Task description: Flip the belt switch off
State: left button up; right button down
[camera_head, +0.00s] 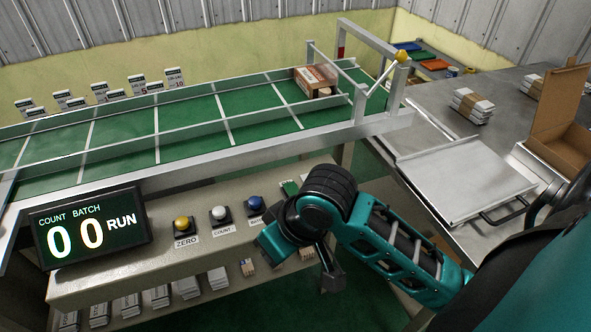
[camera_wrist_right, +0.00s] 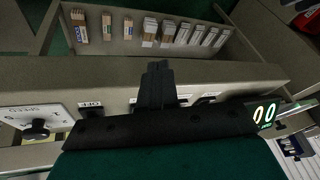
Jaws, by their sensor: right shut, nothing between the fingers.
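The belt switch cannot be made out clearly in the head view, where my right arm covers part of the control ledge. In the right wrist view, which is turned over, a small upside-down label (camera_wrist_right: 90,104) sits on the ledge beside my gripper; I cannot tell if it belongs to the switch. A white plate with a black knob (camera_wrist_right: 38,130) is left of it. My right gripper (camera_wrist_right: 156,72) is shut and empty, over the ledge's front edge. It also shows in the head view (camera_head: 333,278), pointing down. My left gripper is not in view.
The display (camera_head: 90,225) reads 0, 0 and RUN. Yellow (camera_head: 183,224), white (camera_head: 219,215) and blue (camera_head: 254,204) buttons line the ledge. A brown box (camera_head: 311,82) sits on the green conveyor belt (camera_head: 180,125). A metal table (camera_head: 500,85) stands right.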

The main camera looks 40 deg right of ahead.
jog(key=w+d+r+m+g+h, duration=0.1)
jog(key=w+d+r+m, duration=0.1)
jog(key=d+r, duration=0.3)
jog(key=w+d+r+m+h, duration=0.2)
jog(key=w+d+r, duration=0.3)
jog(key=r, duration=0.7)
jog(key=shift+w+m+g, duration=0.2)
jog(key=shift+m+g, duration=0.2)
jog(key=shift+f, duration=0.1)
send_over(294, 189)
jog(key=f, duration=0.5)
jog(key=s+f, duration=0.1)
jog(key=f, duration=0.1)
jog(key=shift+a+f, duration=0.15)
jog(key=shift+a, duration=0.1)
notch_tip(294, 189, down, 5)
jog(key=shift+d+f+b, duration=0.1)
jog(key=shift+f+b, duration=0.1)
jog(key=shift+b, duration=1.05)
jog(key=shift+f, duration=0.4)
jog(key=shift+s, duration=0.1)
